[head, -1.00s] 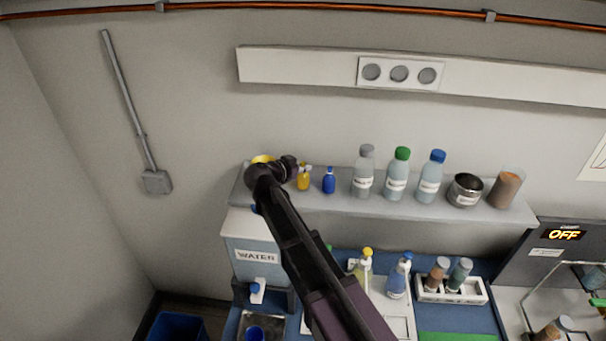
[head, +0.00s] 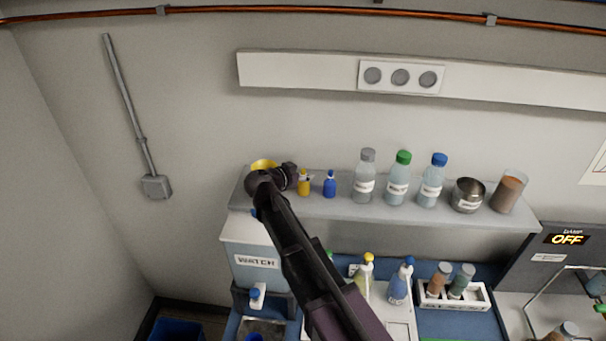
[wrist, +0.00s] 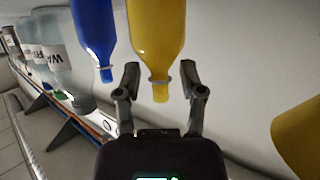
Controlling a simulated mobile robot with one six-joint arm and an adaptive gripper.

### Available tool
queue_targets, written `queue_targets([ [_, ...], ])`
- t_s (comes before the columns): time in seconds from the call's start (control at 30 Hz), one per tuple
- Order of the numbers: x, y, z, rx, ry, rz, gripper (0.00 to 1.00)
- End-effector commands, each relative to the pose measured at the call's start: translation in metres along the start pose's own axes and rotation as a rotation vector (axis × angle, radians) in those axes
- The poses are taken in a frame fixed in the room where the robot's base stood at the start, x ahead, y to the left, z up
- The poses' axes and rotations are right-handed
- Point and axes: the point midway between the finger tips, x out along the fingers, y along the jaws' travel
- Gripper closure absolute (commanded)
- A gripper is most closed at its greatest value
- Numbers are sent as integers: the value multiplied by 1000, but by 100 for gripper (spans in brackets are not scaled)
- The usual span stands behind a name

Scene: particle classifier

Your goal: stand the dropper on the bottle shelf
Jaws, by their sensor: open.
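A small yellow dropper (head: 304,184) stands upright on the grey bottle shelf (head: 470,222), next to a small blue dropper (head: 330,185). My gripper (head: 290,174) is at shelf height, just left of the yellow dropper in the head view. In the wrist view the bottles appear upside down. There the open fingers (wrist: 160,74) lie either side of the yellow dropper's narrow neck and tip (wrist: 158,50), with gaps visible on both sides. The blue dropper (wrist: 93,30) is just outside the left finger.
Bottles with grey (head: 365,178), green (head: 398,178) and blue (head: 432,180) caps stand further right on the shelf. A metal pot (head: 467,196) and a brown-filled jar (head: 508,190) follow. A yellow object (head: 263,164) is partly hidden behind my gripper. The wall is close behind.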

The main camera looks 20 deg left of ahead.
Motion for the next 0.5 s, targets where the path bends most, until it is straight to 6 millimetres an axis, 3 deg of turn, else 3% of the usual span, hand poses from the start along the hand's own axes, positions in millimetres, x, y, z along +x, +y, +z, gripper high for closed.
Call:
queue_targets([
  [0.3,-2,0,-3,0,0,0,48],
  [0.5,-21,1,-4,-1,0,-1,48],
])
